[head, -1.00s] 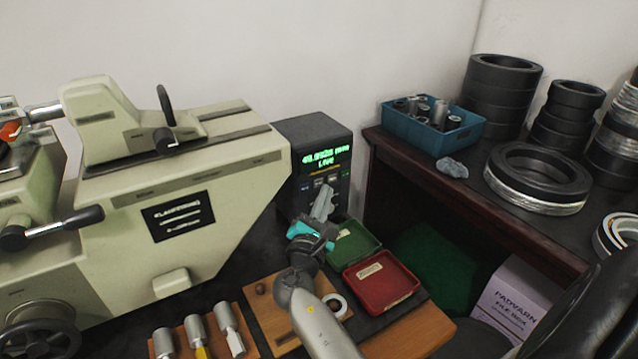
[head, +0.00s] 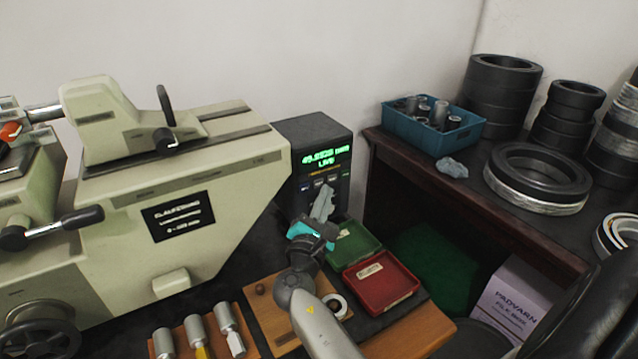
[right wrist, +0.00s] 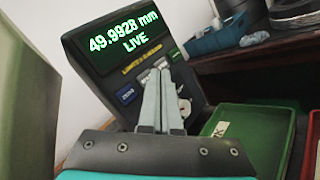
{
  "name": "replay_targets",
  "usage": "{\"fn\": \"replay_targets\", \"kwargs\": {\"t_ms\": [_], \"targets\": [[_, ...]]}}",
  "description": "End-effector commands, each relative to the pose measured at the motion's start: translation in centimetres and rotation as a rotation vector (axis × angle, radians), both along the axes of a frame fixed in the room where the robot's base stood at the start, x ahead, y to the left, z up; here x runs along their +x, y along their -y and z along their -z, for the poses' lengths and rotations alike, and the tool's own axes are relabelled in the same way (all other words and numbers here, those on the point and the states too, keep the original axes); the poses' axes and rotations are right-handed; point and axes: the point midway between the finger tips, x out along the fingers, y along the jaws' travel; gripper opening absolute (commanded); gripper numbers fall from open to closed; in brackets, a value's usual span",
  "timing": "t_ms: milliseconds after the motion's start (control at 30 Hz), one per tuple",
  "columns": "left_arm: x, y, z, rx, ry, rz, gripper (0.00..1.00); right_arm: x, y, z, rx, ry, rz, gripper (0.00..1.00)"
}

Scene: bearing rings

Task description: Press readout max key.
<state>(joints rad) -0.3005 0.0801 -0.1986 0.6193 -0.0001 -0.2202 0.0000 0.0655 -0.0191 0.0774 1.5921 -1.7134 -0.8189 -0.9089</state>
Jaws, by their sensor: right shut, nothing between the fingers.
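The readout (head: 337,136) is a dark box beside the green machine. Its green display reads 49.9928 mm and LIVE in the right wrist view (right wrist: 124,36). Several keys sit below the display; a blue key (right wrist: 127,94) shows at the left, and other keys are partly hidden behind my fingers. My right gripper (head: 324,194) is shut and empty, its fingertips at the key row. In the right wrist view its closed fingers (right wrist: 160,75) overlap the middle keys; I cannot tell whether they touch. My left gripper is not in view.
A green tray (head: 350,246) and a red tray (head: 398,283) lie right of my right gripper. A pale green measuring machine (head: 240,170) stands left. A dark bench (head: 460,205) with a blue bin (head: 398,124) and black rings (head: 538,170) is at the right.

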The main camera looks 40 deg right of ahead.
Motion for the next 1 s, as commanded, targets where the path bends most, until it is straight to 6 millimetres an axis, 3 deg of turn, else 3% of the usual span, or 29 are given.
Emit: {"fn": "replay_targets", "kwargs": {"t_ms": [1000], "targets": [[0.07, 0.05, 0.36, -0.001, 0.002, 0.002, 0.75, 0.86, 0.09, -0.01, -0.001, -0.001, 0.000, 0.00]]}}
